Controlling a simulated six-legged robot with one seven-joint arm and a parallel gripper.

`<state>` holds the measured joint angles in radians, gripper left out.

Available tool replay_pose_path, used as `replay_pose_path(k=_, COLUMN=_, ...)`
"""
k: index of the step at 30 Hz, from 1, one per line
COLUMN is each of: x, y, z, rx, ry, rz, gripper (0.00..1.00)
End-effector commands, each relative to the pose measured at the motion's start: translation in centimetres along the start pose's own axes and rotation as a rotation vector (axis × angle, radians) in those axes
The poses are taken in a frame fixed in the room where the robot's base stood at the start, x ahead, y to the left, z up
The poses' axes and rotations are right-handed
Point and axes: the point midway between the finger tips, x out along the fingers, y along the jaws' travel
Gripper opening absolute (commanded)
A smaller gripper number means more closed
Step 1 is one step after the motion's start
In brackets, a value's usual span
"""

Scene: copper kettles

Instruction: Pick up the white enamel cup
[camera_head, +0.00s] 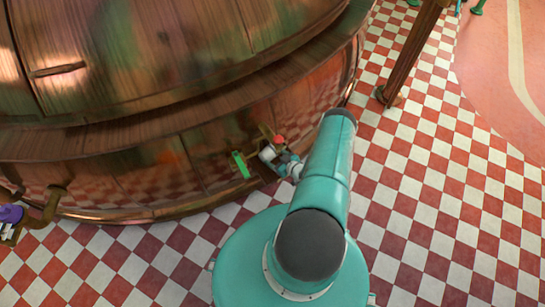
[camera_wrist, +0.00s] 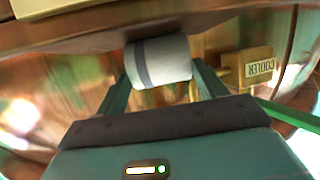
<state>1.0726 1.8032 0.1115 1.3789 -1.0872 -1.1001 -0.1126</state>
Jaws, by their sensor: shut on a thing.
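The white enamel cup (camera_wrist: 172,60) has a dark band and shows on its side in the wrist view, between the two fingers of my gripper (camera_wrist: 158,82). My gripper is shut on the cup. In the head view the cup (camera_head: 267,154) is a small pale shape beside the copper kettle wall. My gripper (camera_head: 280,160) is there at the end of my teal arm, which hides part of the scene.
The large copper kettle (camera_head: 130,165) curves close beyond my gripper, with a ledge above. A green bar (camera_head: 240,165) is near. Checkered floor (camera_head: 440,200) is open on the right, past a post (camera_head: 408,55).

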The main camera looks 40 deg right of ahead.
Motion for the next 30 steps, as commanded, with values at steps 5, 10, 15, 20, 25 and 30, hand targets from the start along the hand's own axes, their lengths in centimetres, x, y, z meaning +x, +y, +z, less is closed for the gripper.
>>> replay_pose_path(k=5, x=-0.3, y=0.0, z=-0.9, rx=0.000, ry=0.001, rz=-0.001, gripper=0.43)
replay_pose_path(k=10, x=-1.1, y=0.1, z=-2.7, rx=-0.001, ry=0.000, rz=-0.002, gripper=0.43)
replay_pose_path(k=15, x=-4.0, y=0.0, z=-2.0, rx=0.002, ry=-0.003, rz=0.000, gripper=0.43)
replay_pose_path(k=20, x=-7.3, y=0.0, z=-0.7, rx=0.003, ry=-0.002, rz=0.001, gripper=0.43)
replay_pose_path(k=25, x=-11.0, y=0.0, z=0.9, rx=0.001, ry=-0.002, rz=0.001, gripper=0.43)
replay_pose_path(k=30, x=-14.5, y=-0.1, z=2.4, rx=0.002, ry=-0.002, rz=0.001, gripper=0.43)
